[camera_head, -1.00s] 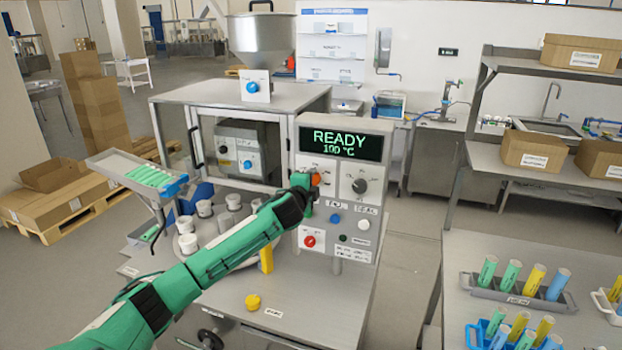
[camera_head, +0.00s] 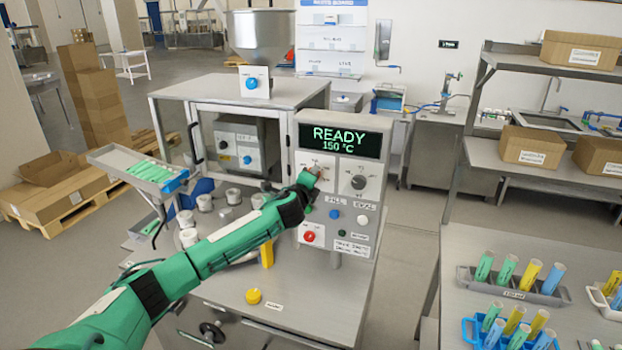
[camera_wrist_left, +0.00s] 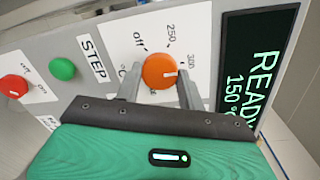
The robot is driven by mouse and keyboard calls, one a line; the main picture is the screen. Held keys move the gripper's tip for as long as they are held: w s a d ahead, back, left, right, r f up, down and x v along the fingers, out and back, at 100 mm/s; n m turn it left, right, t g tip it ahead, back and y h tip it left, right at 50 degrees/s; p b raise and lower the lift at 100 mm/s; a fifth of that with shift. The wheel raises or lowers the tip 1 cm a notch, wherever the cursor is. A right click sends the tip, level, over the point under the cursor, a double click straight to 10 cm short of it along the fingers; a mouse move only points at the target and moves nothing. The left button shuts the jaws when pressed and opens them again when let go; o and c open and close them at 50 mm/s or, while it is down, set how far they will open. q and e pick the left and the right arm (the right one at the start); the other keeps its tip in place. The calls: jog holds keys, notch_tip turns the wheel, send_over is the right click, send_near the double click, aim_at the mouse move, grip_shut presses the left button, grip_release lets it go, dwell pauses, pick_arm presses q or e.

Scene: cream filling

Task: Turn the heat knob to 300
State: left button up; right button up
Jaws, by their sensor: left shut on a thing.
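The orange heat knob (camera_wrist_left: 158,71) sits on the grey control panel and shows clearly in the left wrist view, with a white pointer mark and the labels off, 250 and 300 near it. My left gripper (camera_head: 313,172) has its two fingers on either side of the knob and is shut on it. In the head view the gripper mostly hides the knob. The display (camera_head: 344,139) reads READY and 150 °C. My right gripper is not in view.
Beside the heat knob is a dark dial (camera_head: 359,182). Below are a blue button (camera_head: 334,214), a white button (camera_head: 362,219) and a red knob (camera_head: 310,236). White cups (camera_head: 204,203) stand left of my arm. A yellow button (camera_head: 253,296) is on the table front.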

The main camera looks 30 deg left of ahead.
pick_arm(q)
jog(key=shift+f, duration=0.15)
jog(key=o, duration=1)
jog(key=shift+c, duration=0.2)
jog(key=b+v, duration=0.5)
jog(key=v, duration=0.8)
jog(key=shift+s+b, duration=0.35)
jog(key=shift+b, duration=0.05)
jog(key=shift+d, duration=0.1)
